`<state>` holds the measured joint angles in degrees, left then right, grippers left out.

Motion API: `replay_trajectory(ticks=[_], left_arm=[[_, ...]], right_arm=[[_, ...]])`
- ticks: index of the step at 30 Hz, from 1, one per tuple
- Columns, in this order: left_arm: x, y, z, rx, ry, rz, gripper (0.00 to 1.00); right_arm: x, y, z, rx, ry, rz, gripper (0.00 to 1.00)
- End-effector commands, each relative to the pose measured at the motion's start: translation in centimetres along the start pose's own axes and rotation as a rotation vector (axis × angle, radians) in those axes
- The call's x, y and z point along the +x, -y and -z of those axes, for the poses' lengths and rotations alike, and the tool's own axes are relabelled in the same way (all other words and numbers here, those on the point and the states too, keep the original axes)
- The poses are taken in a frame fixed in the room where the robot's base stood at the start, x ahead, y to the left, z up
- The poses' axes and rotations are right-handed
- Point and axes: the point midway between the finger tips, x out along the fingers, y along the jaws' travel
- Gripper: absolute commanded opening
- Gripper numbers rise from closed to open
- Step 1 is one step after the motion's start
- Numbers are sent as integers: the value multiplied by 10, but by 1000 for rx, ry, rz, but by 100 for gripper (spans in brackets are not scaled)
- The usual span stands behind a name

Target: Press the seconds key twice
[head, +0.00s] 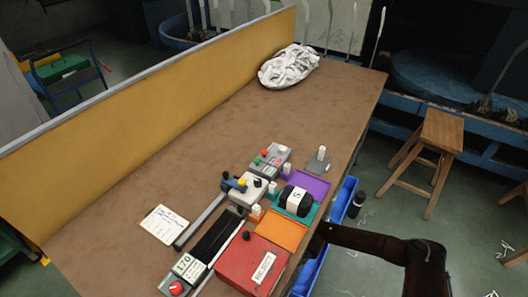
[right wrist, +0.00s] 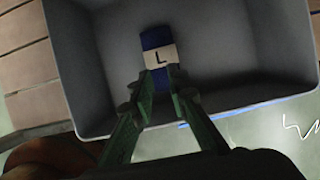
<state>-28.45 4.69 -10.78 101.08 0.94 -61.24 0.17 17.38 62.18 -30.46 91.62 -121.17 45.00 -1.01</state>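A grey control box (head: 270,160) with red, green and pale buttons stands on the table. A second pale box (head: 248,190) with a dark knob and blue and yellow parts stands in front of it. The key lettering is too small to read, so I cannot tell which is the seconds key. My right gripper (right wrist: 162,74) has its fingers closed in on the lower end of a blue sock bundle (right wrist: 155,40) with a white band marked L, inside or above a grey-looking bin (right wrist: 235,45). In the head view its fingers are hidden. My left gripper is not in view.
Purple (head: 313,185), teal and orange (head: 280,232) trays line the right edge; a black bundle marked S (head: 297,200) lies in the teal one. A red REJECT box (head: 250,265) stands in front. A blue bin (head: 345,200) hangs beside the table. The table's far middle is clear.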

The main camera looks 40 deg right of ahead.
Motion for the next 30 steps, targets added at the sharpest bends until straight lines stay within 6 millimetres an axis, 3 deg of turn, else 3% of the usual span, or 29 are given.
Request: replay_trajectory(ticks=[6, 30], left_arm=[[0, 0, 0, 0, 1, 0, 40], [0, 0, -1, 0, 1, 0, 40]], right_arm=[[0, 0, 0, 0, 0, 0, 0], [0, 0, 0, 0, 0, 0, 0]])
